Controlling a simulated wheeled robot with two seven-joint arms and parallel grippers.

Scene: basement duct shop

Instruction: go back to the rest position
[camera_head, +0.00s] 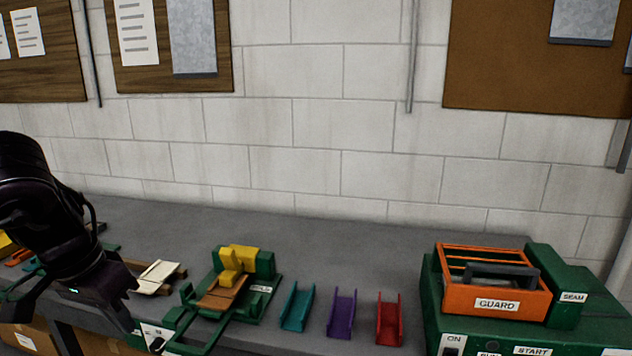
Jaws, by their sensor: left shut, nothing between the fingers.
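My left arm comes in from the left edge, dark and bent downward. Its gripper (104,308) is shut and empty, over the front left part of the bench (340,235). The fingertips are dark and hard to make out. My right gripper does not show.
A green bending machine (265,265) with yellow blocks holds a brown piece. Teal (297,308), purple (342,312) and red (389,320) channels stand in a row to its right. A green machine with an orange guard (497,304) fills the right end. Pale strips (158,276) lie near my left gripper. The bench's back strip is clear.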

